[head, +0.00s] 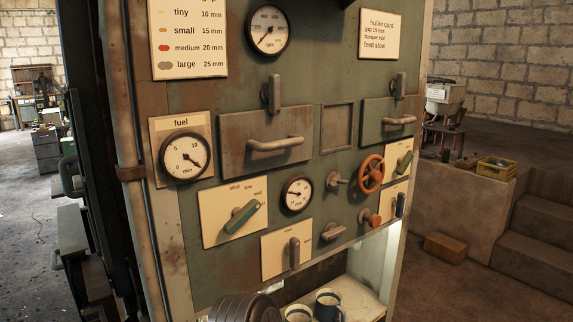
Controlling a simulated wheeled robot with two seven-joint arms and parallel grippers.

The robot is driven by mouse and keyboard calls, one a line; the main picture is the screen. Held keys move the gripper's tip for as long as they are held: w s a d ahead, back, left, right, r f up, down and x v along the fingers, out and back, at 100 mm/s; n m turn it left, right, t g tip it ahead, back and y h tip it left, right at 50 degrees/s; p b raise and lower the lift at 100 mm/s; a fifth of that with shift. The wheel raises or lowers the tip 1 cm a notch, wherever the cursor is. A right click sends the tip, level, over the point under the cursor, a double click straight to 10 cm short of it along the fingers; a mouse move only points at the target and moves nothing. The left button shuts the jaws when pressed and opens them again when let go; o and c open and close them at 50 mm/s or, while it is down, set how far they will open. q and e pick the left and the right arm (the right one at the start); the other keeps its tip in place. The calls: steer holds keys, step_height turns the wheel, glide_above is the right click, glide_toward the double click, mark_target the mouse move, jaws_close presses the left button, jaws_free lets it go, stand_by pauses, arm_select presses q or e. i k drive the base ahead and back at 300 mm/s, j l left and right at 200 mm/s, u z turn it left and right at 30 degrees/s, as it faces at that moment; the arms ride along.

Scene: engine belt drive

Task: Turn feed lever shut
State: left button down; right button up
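A green lever (241,217) sits on a cream plate (216,232) on the left of the panel's lower half. The plate has small print along its top; one word looks like "shut", but the rest is too small to read surely. The lever slants, its upper end to the right. A second green lever (404,162) slants on another cream plate at the right. A grey upright lever (294,252) is on a plate below. I cannot read which lever is named feed. Neither of my grippers is in view.
The panel (240,90) carries a fuel gauge (185,157), a smaller dial (297,194), drawers with bar handles (275,144) and an orange handwheel (371,174). A dark ribbed round thing (245,308) is in front at the bottom. Mugs (328,306) stand in a lit recess below.

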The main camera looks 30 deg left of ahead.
mark_target(403, 163)
steer(key=u, duration=0.35)
steer(key=i+l+u, duration=0.1)
steer(key=i+l, duration=0.15)
steer(key=l, duration=0.2)
steer(key=i+l, duration=0.2)
steer(key=l, duration=0.25)
steer(key=i+l+u, duration=0.15)
steer(key=l, duration=0.3)
steer(key=i+l+u, duration=0.1)
steer(key=i+l, duration=0.2)
steer(key=l, duration=0.2)
steer(key=i+l+u, duration=0.1)
steer(key=l, duration=0.4)
steer(key=i+l, duration=0.25)
steer(key=l, duration=0.25)
steer(key=i+l+u, duration=0.15)
steer(key=l, duration=0.35)
steer(key=i+l+u, duration=0.1)
steer(key=l, duration=0.45)
